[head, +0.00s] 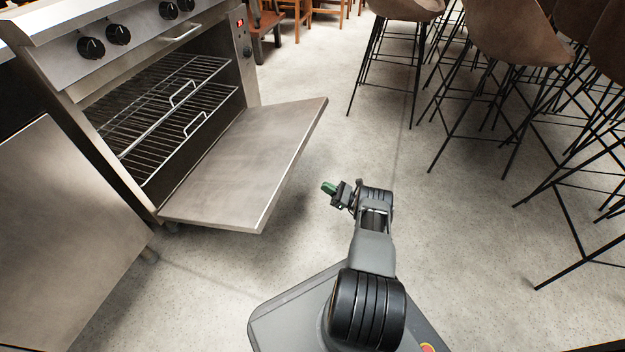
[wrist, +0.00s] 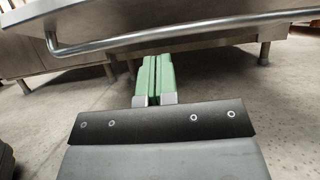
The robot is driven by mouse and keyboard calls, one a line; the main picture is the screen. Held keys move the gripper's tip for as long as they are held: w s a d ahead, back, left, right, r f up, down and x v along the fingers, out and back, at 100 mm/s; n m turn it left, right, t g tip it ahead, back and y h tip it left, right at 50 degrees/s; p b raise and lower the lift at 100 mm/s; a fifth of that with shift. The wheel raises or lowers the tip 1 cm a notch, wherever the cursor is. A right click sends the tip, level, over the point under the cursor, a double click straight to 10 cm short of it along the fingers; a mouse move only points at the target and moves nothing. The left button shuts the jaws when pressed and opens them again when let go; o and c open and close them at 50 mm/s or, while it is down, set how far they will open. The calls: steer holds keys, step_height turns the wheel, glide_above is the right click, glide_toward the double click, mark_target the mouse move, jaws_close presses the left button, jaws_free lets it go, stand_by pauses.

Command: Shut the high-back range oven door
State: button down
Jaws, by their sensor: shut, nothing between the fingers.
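The oven door (head: 248,163) of the steel range (head: 100,62) is hinged down and stands wide open, sloping slightly. Its inner face is up, and wire racks (head: 180,100) show in the oven behind it. My gripper (head: 328,188), with green fingers, is to the right of the door's outer edge, apart from it. In the wrist view the green fingers (wrist: 154,78) are together and empty. Above and beyond them is the underside of the door (wrist: 220,22) with a long bar handle (wrist: 170,39).
A steel cabinet (head: 65,235) stands left of the range. Several brown bar stools (head: 505,40) with thin black legs fill the right side. Wooden chairs (head: 300,10) are at the back. The grey floor (head: 350,130) between the door and the stools is clear.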

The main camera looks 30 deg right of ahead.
steer(key=s+r+x, duration=0.1)
steer(key=r+x, duration=0.1)
steer(key=x, duration=1)
steer(key=shift+w+d+r+b, duration=0.15)
steer(key=shift+d+r+b, duration=0.15)
steer(key=shift+r, duration=0.1)
